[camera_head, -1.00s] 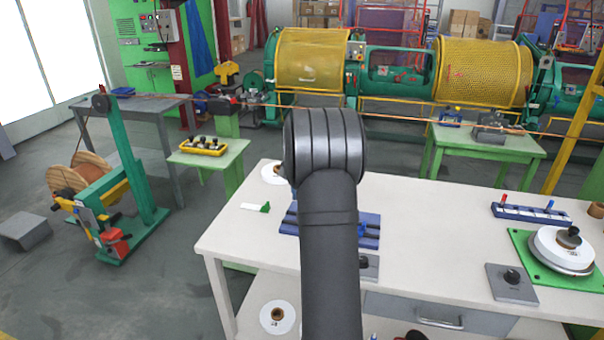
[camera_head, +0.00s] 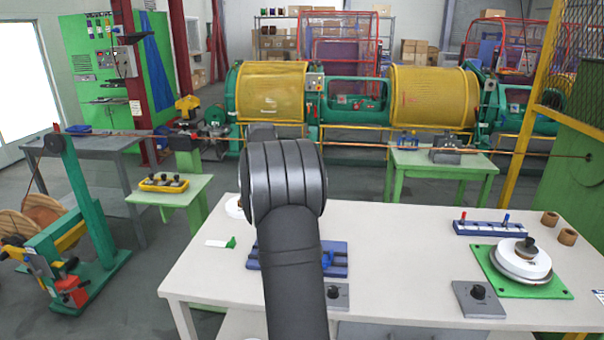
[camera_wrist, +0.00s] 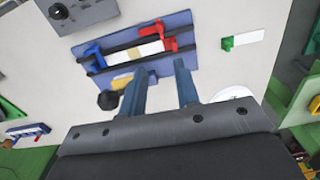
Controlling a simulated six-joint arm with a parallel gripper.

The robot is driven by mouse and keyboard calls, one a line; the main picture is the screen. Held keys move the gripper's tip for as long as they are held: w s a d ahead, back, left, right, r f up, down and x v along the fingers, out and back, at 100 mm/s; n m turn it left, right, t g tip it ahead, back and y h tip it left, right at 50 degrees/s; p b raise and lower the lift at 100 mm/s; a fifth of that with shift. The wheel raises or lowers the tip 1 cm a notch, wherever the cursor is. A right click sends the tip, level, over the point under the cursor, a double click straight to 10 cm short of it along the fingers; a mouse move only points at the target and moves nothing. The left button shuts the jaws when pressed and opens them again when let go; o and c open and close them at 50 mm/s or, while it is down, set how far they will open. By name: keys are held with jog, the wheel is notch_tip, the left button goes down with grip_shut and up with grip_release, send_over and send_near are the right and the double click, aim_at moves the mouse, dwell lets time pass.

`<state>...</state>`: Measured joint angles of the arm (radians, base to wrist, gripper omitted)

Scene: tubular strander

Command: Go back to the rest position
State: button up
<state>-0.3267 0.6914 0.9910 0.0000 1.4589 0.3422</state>
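My gripper (camera_wrist: 160,68) shows in the wrist view with its two blue-grey fingers apart. Nothing is seen held between them. Beyond the fingertips lies a blue fixture plate (camera_wrist: 183,30) with dark rails, blue and red clamps, and a white strip (camera_wrist: 138,53). The fixture plate also shows in the head view (camera_head: 338,262) on the white workbench (camera_head: 400,270), partly hidden by my arm. In the head view my arm hides the gripper. I cannot tell the height of the fingers above the bench.
On the bench are a white spool on a green plate (camera_head: 545,289), a blue rack (camera_head: 490,229), a grey knob box (camera_head: 478,298) and a white strip with a green end (camera_head: 220,243). The bench's middle right is clear. The strander (camera_head: 350,100) stands behind.

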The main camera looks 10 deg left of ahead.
notch_tip(320, 180, down, 17)
jog(key=shift+r, duration=0.2)
jog(key=shift+r, duration=0.1)
dwell(0.4)
